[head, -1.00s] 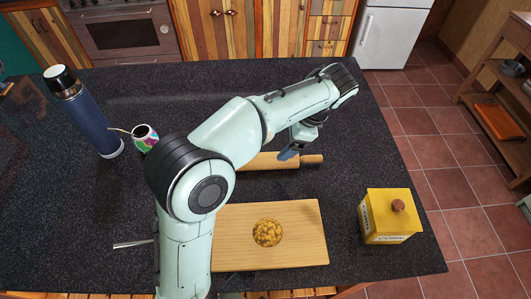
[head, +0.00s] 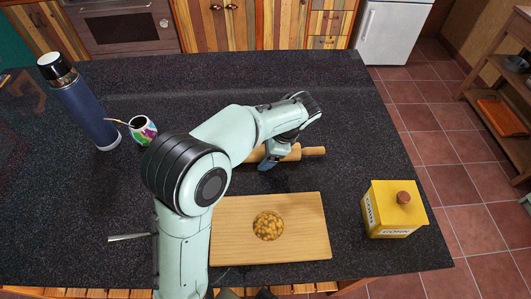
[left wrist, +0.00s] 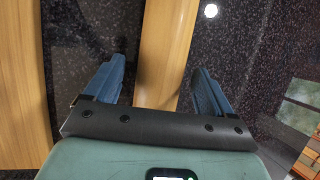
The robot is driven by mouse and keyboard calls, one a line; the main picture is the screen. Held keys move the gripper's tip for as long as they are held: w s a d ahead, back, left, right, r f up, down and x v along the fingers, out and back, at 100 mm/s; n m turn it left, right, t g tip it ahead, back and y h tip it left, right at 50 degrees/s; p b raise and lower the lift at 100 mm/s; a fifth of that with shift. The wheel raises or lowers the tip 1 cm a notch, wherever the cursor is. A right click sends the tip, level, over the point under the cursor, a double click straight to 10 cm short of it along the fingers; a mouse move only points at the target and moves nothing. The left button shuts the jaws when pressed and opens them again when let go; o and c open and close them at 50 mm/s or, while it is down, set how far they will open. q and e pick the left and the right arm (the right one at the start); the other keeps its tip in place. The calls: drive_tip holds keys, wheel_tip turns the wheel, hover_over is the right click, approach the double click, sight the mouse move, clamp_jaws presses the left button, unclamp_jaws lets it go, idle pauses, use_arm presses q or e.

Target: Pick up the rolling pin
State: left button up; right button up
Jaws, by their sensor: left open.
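The wooden rolling pin (head: 294,154) lies on the dark counter behind the cutting board. My arm hides its left part in the head view, and its right handle shows. In the left wrist view the pin (left wrist: 165,50) runs between the two blue fingers. My left gripper (left wrist: 160,68) is open, with one finger on each side of the pin and a gap visible at each side. In the head view the left gripper (head: 268,163) points down at the pin's middle. My right gripper is not in view.
A wooden cutting board (head: 295,230) with a round heap of yellow pieces (head: 268,226) lies in front of the pin. A yellow corn box (head: 392,209) stands at right. A blue flask (head: 85,108) and a colourful cup (head: 142,130) stand at left. The counter's back is clear.

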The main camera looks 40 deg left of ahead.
use_arm(q)
drive_tip(key=c, duration=1.1)
drive_tip(key=shift+w+r, duration=0.1)
drive_tip(key=shift+r, duration=0.05)
